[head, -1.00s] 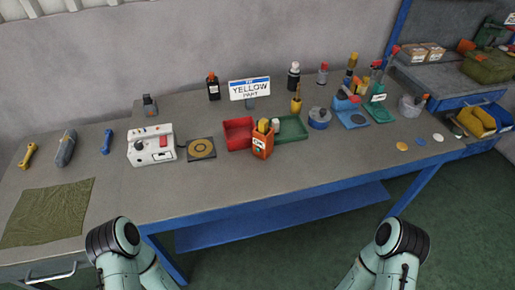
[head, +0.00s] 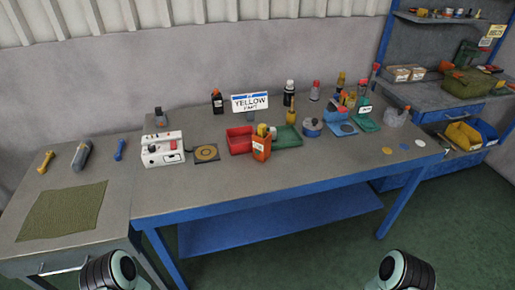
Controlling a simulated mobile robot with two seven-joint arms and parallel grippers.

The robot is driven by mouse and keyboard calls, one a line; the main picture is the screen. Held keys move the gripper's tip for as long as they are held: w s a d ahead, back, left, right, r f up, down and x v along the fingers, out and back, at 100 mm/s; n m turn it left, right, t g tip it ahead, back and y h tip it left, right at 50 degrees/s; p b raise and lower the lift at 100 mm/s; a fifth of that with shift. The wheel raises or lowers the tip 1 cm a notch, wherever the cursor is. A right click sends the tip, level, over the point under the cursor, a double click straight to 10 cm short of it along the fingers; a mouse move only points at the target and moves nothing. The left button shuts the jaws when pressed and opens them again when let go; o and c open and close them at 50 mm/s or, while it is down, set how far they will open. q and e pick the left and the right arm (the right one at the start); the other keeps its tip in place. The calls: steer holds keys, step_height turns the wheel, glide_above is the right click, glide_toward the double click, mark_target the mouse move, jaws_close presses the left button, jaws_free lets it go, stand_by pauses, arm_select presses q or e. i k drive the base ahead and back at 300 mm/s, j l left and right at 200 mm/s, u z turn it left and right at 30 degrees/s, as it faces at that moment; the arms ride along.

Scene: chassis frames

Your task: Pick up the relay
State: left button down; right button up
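I cannot pick out the relay for sure. A small dark grey block-like item (head: 161,117) stands behind the white box with a red switch (head: 163,148), but it is too small to identify. A sign reading "YELLOW PART" (head: 250,104) stands at the back of the workbench (head: 230,188). In front of it are a red tray (head: 238,141), a green tray (head: 288,137) and an orange holder (head: 261,149) with yellow items. Only rounded parts of my two arms show at the bottom edge. Neither gripper is in view.
A black pad with a yellow ring (head: 206,153) lies beside the white box. Bottles and tools stand along the back. A green cloth (head: 62,211) lies at left. Shelving (head: 440,95) with bins stands at right. The bench's front middle is clear.

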mark_target(262, 128)
steer(key=i+l, duration=0.2)
steer(key=l, duration=0.15)
steer(key=i+l, duration=0.2)
steer(key=l, duration=0.2)
steer(key=i+l, duration=0.15)
steer(key=l, duration=0.2)
steer(key=i+l+u, duration=0.1)
steer(key=u, duration=0.25)
steer(key=l+u, duration=0.35)
steer(key=i+l+u, duration=0.1)
steer(key=u, duration=0.2)
steer(key=l, duration=0.1)
